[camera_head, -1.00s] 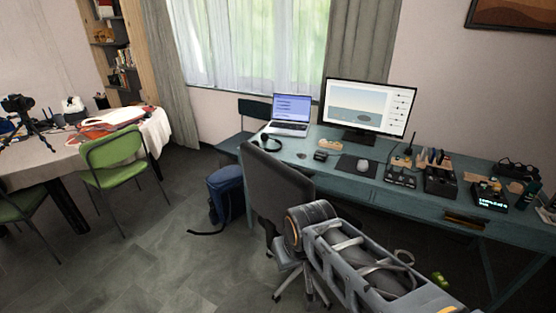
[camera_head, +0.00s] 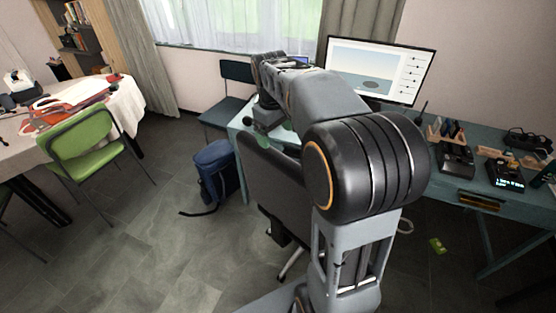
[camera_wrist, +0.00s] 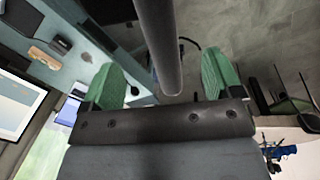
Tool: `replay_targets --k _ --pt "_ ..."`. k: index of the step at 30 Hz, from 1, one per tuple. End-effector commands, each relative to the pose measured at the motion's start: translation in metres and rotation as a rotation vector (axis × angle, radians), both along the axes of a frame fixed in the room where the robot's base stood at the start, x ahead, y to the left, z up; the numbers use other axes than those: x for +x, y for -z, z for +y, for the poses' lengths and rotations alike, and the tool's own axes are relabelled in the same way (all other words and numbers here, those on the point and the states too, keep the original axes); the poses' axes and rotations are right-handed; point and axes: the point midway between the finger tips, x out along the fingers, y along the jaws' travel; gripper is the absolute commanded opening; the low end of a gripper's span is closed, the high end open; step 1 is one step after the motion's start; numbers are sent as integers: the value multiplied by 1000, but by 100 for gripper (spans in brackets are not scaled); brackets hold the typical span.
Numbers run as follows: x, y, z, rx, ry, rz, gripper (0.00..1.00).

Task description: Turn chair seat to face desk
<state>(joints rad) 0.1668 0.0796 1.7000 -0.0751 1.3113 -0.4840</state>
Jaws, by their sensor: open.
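The dark grey swivel chair (camera_head: 268,178) stands in front of the teal desk (camera_head: 445,180). The chair's broad backrest faces left in the head view, and my arm hides its seat. My gripper (camera_head: 258,132) is at the top edge of the backrest. In the wrist view my gripper (camera_wrist: 163,68) has its two green fingers spread apart. The dark edge of the chair backrest (camera_wrist: 160,40) runs between them, with gaps visible on both sides. Contact with either finger does not show.
A dark teal chair (camera_head: 236,82) stands by the window. A green chair (camera_head: 88,140) stands at the left table (camera_head: 122,105). Grey floor between them is clear. A monitor (camera_head: 378,65) stands on the desk.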

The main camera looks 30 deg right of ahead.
Motion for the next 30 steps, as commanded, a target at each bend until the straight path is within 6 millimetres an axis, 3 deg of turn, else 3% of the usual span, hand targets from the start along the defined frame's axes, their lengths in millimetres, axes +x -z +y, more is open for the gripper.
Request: replay_targets --k 5,18,24,30 --pt "6 17 -5 -2 -13 14 85" --pt "8 99 -10 -2 -15 14 85" --pt "9 122 -12 -2 -15 12 85" --pt "9 133 -13 -3 -15 10 85"
